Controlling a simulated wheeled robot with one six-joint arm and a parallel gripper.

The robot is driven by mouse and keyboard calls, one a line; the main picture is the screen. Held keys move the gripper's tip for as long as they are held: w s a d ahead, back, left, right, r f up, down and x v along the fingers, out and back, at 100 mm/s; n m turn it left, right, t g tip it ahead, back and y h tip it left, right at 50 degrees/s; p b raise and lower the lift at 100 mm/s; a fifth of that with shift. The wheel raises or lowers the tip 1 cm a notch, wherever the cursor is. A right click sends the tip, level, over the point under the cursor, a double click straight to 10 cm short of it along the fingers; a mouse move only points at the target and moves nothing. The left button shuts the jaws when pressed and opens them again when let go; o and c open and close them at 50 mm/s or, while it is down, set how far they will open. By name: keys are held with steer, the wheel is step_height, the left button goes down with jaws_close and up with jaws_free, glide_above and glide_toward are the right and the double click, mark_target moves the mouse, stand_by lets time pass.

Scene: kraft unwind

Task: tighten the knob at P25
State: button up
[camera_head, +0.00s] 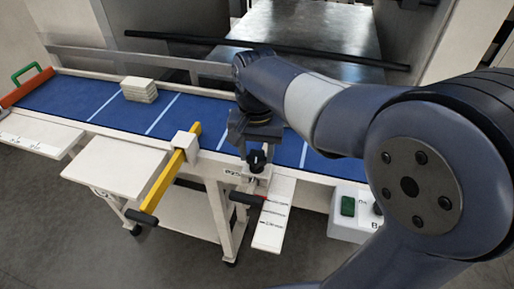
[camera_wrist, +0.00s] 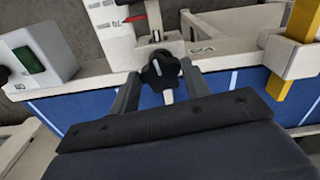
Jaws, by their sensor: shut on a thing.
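The knob (camera_wrist: 160,70) is black and lobed, with a white mark on it. It sits between the two fingers of my gripper (camera_wrist: 161,88) in the wrist view, and the fingers are shut on it. In the head view the knob (camera_head: 257,160) shows below my gripper (camera_head: 256,143), at the front edge of the blue conveyor. The label beside it (camera_head: 234,172) is too small to read fully. A white scale plate (camera_head: 272,215) with dark marks and a red mark hangs below the knob.
A yellow bar (camera_head: 168,178) with a white block stands left of the knob. A control box (camera_head: 349,222) with a green button is to the right. A black rod (camera_head: 265,48) runs behind.

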mark_target(256, 158)
steer(key=shift+w+a+r+m, duration=0.1)
steer(key=shift+r+m, duration=0.05)
steer(key=shift+m, duration=0.45)
steer(key=o, duration=1)
step_height(256, 158, up, 11)
steer(key=shift+f, duration=0.2)
